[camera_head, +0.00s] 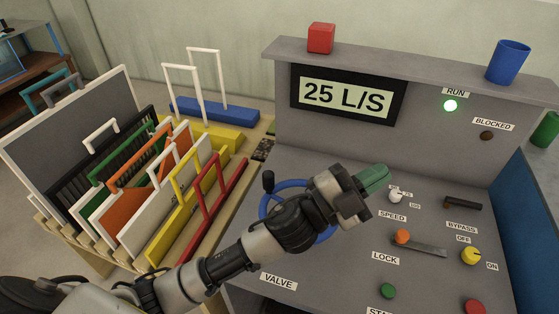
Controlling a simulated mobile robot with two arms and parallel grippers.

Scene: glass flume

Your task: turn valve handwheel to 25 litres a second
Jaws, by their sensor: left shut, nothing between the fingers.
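The display (347,94) on the upright part of the grey console reads 25 L/S. The valve handwheel, a blue ring (265,203) with a dark knob (268,181) at its upper left, sits above the VALVE label (279,281). My left arm crosses in front of the wheel and hides much of it. My left gripper (376,179) is shut and empty, its green fingertips to the right of the wheel, near the panel's speed control (397,195). I cannot tell whether the arm touches the wheel. My right gripper is not in view.
An orange-knobbed lock lever (402,236), a bypass handle (462,203) and a yellow switch (470,255) lie to the right. A rack of coloured gates (112,210) stands left. A red cube (321,38) and blue cup (508,62) stand on top.

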